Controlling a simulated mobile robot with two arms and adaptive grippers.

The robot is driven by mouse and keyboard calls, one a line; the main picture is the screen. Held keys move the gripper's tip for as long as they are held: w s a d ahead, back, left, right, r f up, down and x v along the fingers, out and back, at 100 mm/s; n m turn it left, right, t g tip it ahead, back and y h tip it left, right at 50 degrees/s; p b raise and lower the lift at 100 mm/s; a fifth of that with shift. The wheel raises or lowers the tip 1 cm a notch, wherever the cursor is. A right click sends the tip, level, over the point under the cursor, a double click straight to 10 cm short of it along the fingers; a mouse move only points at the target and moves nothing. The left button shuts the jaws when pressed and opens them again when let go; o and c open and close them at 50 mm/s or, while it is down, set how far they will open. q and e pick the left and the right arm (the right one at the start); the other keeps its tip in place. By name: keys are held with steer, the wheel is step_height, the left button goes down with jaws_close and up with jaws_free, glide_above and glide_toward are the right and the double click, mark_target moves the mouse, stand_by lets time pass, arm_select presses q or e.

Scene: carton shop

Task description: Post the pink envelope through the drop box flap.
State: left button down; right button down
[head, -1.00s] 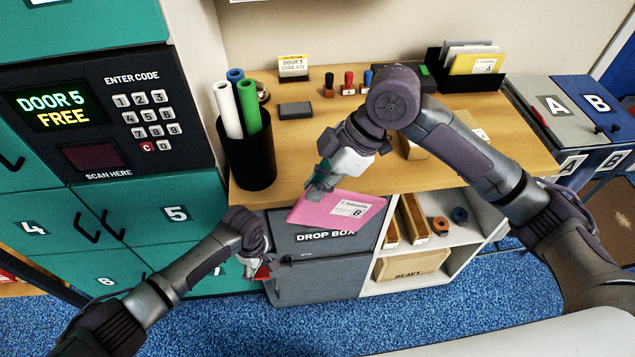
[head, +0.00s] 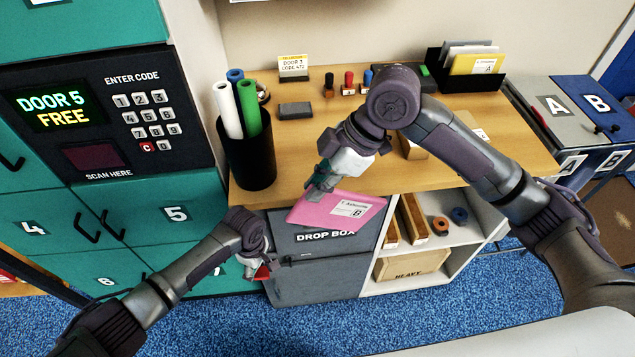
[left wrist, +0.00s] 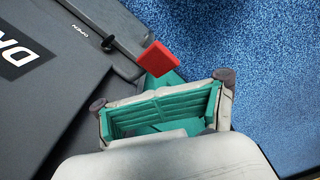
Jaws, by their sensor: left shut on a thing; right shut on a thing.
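The pink envelope (head: 335,210) has a white label marked B. My right gripper (head: 318,190) is shut on its upper left part and holds it just above the drop box (head: 318,288), at the table's front. The grey box front carries the words DROP BOX. My left gripper (head: 262,270) is at the box's left front, shut on the red end of a dark bar. In the left wrist view the red end (left wrist: 158,59) shows at the teal finger pads of the left gripper (left wrist: 160,92). The exact grip and the flap's opening are partly hidden.
A black cup (head: 248,150) with rolls stands behind at left. Stamps and a black tray (head: 464,72) of envelopes are on the wooden table (head: 300,135). Open shelves (head: 445,235) with a crate adjoin the drop box on the right. Teal lockers (head: 170,215) stand at left.

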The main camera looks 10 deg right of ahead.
mark_target(262, 274)
arm_select(q)
steer(key=shift+f, duration=0.15)
steer(key=shift+f, duration=4.05)
arm_select(e)
steer(key=shift+s+r, duration=0.1)
steer(key=shift+s, duration=0.05)
arm_select(q)
steer(key=shift+w+f, duration=0.1)
steer(key=shift+f, duration=0.5)
arm_select(e)
steer(key=shift+w, duration=0.2)
arm_select(q)
steer(key=shift+f, duration=1.3)
steer(key=shift+s, duration=0.2)
